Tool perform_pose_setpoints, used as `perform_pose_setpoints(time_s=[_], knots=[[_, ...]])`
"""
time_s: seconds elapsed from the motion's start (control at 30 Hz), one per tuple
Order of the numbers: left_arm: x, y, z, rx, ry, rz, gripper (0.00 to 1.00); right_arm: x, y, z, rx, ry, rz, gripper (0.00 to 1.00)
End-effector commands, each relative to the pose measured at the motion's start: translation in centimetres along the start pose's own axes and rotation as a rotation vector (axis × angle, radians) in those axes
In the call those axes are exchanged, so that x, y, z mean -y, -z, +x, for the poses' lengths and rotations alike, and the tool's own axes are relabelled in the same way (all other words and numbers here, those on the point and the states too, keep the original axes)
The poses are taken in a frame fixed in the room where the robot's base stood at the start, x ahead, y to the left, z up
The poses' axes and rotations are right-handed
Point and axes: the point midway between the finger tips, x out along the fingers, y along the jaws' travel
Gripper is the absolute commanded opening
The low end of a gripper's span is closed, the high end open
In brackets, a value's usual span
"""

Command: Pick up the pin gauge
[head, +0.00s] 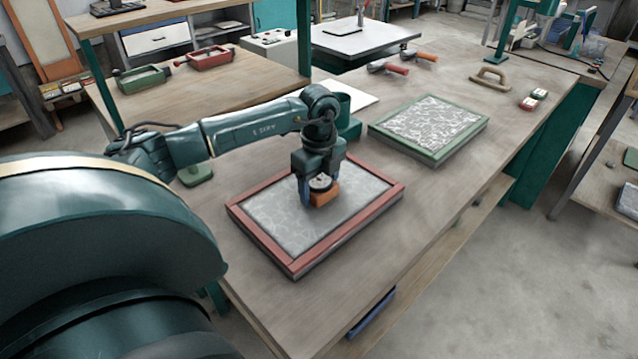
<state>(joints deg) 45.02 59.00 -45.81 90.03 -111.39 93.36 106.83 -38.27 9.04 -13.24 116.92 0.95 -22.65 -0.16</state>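What looks like the pin gauge (324,194), a small orange block with a dark and white round top, is at the middle of the grey panel in the red-framed tray (262,238). My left gripper (321,188) points down over it, with its fingers apart on either side of it. I cannot tell whether the fingers press on it, or whether it rests on the panel or is slightly raised. The gripper partly hides its top. My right gripper is not in view.
A green-framed tray (432,153) lies farther back on the bench. Red-handled tools (390,68), a tan-handled float (490,79) and small red-and-white items (533,99) lie beyond. The bench's front right strip is clear.

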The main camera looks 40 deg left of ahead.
Motion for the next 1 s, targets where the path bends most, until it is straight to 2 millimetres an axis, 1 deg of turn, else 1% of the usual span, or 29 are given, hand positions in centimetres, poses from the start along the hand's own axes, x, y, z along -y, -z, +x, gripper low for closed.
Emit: perform_pose_setpoints(time_s=[0.03,0.07,0.4,0.43,0.63,0.77,1.0], knots=[[0.0,0.0,0.0,0.0,0.0,0.0,0.59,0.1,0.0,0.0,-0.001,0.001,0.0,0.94],[0.0,0.0,0.0,0.0,0.0,0.0,0.57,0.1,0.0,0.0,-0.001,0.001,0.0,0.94],[0.0,0.0,-0.1,0.0,0.002,0.0,0.29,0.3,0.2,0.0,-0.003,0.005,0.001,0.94],[0.0,0.0,-0.1,0.0,0.002,0.0,0.28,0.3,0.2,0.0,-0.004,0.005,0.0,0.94],[0.1,0.0,-0.4,0.0,0.003,-0.001,0.28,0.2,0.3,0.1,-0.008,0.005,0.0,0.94],[0.1,-0.1,-2.0,0.0,0.006,0.0,0.28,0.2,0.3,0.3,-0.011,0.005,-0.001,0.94],[0.1,0.0,-6.9,0.0,0.007,0.0,0.28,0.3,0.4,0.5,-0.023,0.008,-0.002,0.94]])
